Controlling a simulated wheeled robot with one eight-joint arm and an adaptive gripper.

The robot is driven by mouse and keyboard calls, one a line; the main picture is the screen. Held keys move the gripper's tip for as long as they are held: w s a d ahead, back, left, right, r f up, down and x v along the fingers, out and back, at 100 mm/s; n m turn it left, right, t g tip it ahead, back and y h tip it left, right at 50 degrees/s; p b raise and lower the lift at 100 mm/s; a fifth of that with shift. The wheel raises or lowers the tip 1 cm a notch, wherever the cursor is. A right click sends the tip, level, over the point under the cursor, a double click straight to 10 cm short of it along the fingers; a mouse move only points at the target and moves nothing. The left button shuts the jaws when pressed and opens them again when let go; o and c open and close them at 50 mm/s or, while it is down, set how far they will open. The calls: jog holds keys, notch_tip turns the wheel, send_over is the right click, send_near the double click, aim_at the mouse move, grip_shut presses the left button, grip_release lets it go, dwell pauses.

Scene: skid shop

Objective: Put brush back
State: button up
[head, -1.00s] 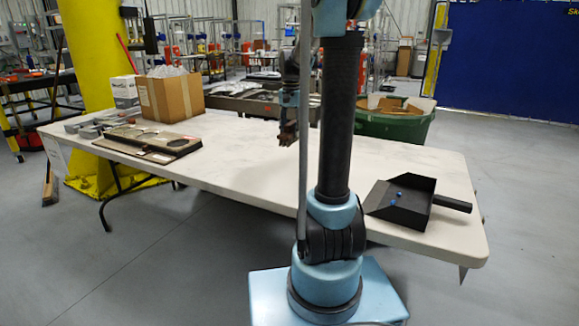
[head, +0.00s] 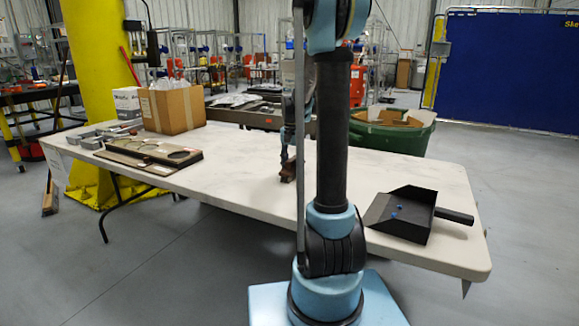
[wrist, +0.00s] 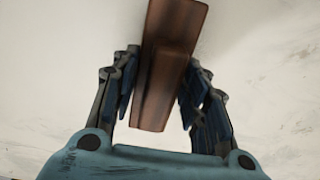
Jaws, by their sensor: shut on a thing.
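The brush (wrist: 164,85) is a brown wooden piece seen lengthwise in the wrist view. My gripper (wrist: 160,85) has its fingers on both sides of it and is shut on it. In the head view my gripper (head: 288,166) and the brush (head: 287,174) are low over the middle of the white table, partly hidden behind my arm. I cannot tell whether the brush touches the table. A black dustpan (head: 412,215) with small blue pieces (head: 394,214) in it lies at the table's right end, its handle to the right.
The white table (head: 235,165) is clear around the gripper. A cardboard box (head: 172,106) and flat brown trays (head: 150,155) stand at its left end. A green bin (head: 385,140) and a yellow column (head: 98,90) are behind the table.

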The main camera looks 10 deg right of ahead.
jog(key=o, duration=0.9)
jog(key=shift+f, duration=0.1)
jog(key=shift+o, duration=0.2)
notch_tip(320, 180, up, 12)
jog(key=shift+r, duration=0.1)
